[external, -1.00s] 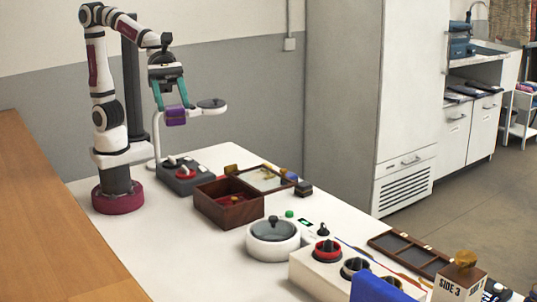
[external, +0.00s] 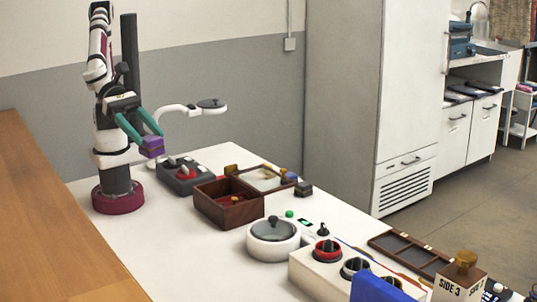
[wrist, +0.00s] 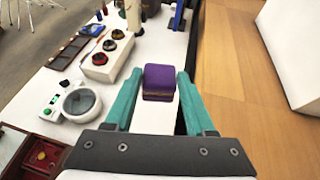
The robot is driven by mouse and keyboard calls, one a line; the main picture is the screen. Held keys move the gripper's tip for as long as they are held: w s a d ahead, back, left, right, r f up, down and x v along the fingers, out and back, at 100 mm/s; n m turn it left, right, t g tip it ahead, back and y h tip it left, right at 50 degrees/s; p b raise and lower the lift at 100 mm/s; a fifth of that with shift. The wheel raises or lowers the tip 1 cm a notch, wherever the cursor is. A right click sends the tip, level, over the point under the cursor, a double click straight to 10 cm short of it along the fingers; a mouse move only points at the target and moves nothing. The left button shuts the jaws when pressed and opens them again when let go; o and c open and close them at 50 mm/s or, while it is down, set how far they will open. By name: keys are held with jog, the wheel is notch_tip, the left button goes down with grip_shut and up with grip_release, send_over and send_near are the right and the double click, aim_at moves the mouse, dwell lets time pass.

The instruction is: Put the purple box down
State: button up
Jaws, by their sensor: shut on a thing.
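The purple box (external: 152,147) is held between the teal fingers of my gripper (external: 141,141), above the white table near my base in the external view. In the wrist view the purple box (wrist: 159,80) sits between the two teal fingertips, with a thin gold band along its lower edge. My gripper (wrist: 160,92) is shut on it. The box is clear of the table. How high it hangs is hard to tell.
A grey switch box (external: 182,175) stands just right of the held box. The table's front left strip is clear.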

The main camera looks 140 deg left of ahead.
jog(key=w+a+f+n+g+y, duration=0.1)
jog(key=w+a+f+n+y, duration=0.25)
jog(key=w+f, duration=0.45)
jog(key=n+g+y, duration=0.2)
jog(key=n+y, duration=0.1)
jog(key=y, duration=0.1)
send_over(264, 276)
jog(key=shift+h, duration=0.25)
notch_tip(264, 276, down, 20)
jog(key=shift+d+r, duration=0.15)
jog(key=shift+r, duration=0.05)
jog(key=shift+a+f, duration=0.2)
jog(key=shift+f, duration=1.95)
jog(key=shift+f, duration=0.1)
jog(key=o, duration=1.3)
jog(key=shift+o, duration=0.2)
